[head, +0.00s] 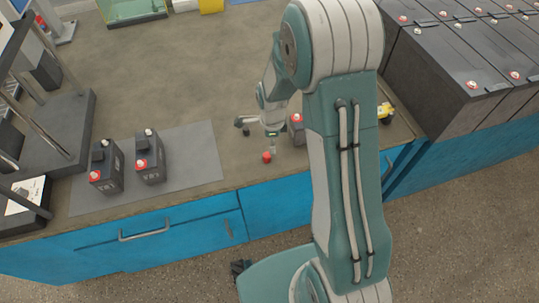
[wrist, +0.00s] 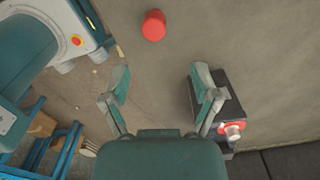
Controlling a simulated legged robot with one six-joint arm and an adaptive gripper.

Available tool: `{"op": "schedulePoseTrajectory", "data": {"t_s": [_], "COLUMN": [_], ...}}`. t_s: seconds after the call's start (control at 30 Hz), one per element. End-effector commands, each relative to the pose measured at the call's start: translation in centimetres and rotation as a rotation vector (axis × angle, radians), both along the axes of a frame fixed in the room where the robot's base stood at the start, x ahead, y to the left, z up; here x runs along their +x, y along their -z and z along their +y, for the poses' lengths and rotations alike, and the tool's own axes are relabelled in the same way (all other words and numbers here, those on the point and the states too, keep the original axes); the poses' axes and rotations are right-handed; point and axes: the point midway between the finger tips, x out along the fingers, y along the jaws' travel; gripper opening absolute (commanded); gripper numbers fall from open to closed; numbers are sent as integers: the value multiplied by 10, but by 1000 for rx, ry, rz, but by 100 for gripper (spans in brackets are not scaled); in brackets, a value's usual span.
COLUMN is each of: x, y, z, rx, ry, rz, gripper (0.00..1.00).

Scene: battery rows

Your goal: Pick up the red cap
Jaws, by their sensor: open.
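The red cap (head: 266,157) sits on the brown bench top near its front edge. It also shows in the wrist view (wrist: 153,25) at the top, beyond the fingertips and roughly between their lines. My gripper (wrist: 163,82) is open with nothing between its fingers. In the head view it hangs over the bench right by the cap. The exact height of the fingers above the bench is hard to tell.
A dark battery (wrist: 212,100) with a red terminal lies under my right finger in the wrist view; whether they touch is unclear. Two small batteries (head: 150,160) stand on a grey mat (head: 197,160) to the left. Large batteries (head: 450,80) fill the right.

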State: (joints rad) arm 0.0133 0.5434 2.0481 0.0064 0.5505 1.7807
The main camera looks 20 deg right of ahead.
Motion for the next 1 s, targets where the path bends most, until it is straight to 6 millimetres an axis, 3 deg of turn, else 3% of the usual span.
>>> {"op": "schedulePoseTrajectory", "data": {"t_s": [0.2,0.5,0.77,0.8,0.9,1.0], "x": [-1,-2,-2,-2,-2,-2], "y": [19,61,65,65,65,65], "z": [8,3,6,6,7,7], "rx": [-7,-1,-3,-3,-4,-4], "ry": [-5,-4,-4,-4,-5,-5], "rz": [2,2,-1,-1,-1,-1], "gripper": [78,78,78,74,42,19]}}
